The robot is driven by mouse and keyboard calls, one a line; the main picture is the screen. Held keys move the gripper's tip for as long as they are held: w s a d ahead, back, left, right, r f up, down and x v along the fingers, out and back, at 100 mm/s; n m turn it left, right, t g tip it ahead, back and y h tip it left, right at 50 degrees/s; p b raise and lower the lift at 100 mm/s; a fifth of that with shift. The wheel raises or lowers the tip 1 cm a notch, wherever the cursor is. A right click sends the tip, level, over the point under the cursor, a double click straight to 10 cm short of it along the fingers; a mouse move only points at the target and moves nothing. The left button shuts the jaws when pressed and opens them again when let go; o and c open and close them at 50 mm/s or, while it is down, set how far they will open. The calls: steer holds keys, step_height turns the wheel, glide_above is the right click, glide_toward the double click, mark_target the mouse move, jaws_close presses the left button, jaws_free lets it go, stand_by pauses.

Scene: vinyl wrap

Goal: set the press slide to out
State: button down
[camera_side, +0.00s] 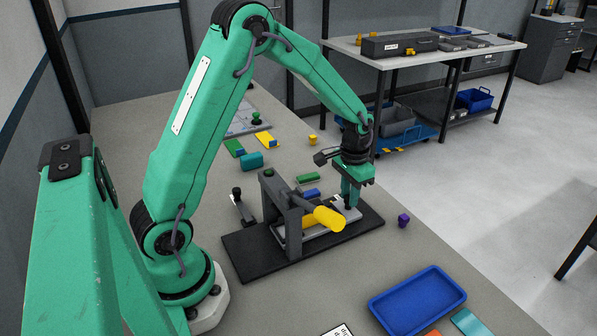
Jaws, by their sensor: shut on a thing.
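The press (284,209) has a dark frame on a black base plate (250,258) in the middle of the table. A yellow cylinder (328,218) sticks out of its side toward the camera. The light grey press slide (318,233) lies low along the base, partly hidden behind the yellow cylinder and the frame. My gripper (350,203) points down at the right end of the slide and is shut on a small dark part there, which looks like the slide's knob. The fingertips hide most of that part.
A blue tray (417,300) lies at the front right. A purple piece (403,220) stands right of the base plate. A black-handled lever (240,205) is left of the press. Green, yellow, teal and blue blocks lie behind it. The table between press and tray is clear.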

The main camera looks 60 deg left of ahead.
steer(key=shift+w, duration=2.1)
steer(key=c, duration=1.2)
jaws_free()
steer(key=shift+s, duration=0.1)
step_height(320, 180, up, 8)
